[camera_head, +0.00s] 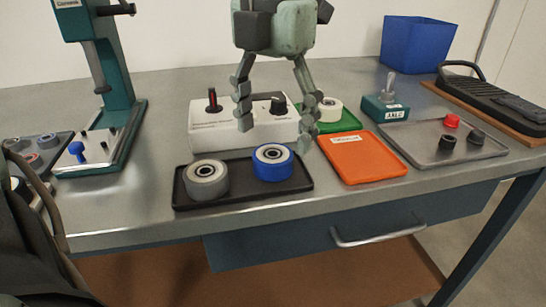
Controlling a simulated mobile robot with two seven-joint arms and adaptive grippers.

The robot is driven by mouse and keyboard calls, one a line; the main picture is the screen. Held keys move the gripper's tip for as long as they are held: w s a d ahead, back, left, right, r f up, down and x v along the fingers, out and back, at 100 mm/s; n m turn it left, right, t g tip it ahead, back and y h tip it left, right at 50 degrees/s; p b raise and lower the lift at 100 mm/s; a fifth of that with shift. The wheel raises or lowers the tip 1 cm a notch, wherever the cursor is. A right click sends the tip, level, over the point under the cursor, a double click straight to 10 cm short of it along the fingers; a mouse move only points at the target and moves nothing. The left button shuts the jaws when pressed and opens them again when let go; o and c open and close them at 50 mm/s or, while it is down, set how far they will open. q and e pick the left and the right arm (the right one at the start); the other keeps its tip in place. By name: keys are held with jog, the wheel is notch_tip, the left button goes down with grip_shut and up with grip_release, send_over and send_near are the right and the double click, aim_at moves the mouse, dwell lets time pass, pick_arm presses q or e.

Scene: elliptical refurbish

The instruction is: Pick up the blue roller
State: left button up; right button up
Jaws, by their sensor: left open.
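The blue roller (273,163) lies flat on the right part of a black tray (240,191) near the front of the table. It has a blue rim, a pale ring and a dark hub. A grey roller (207,180) lies to its left on the same tray. My left gripper (276,122) hangs from the top middle with its two fingers spread wide. It is empty and appears above and behind the blue roller, apart from it. My right gripper does not show.
A white box with knobs (225,138) stands behind the black tray. A green tray (343,120) with a pale roller and an orange tray (363,158) lie to the right. A green press (122,100) stands left; a blue bin (415,45) stands back right.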

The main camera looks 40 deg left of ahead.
aim_at(273, 145)
pick_arm(q)
notch_tip(273, 145, down, 4)
jog(key=shift+r, duration=0.25)
jog(key=c, duration=1.3)
jog(key=shift+r, duration=0.15)
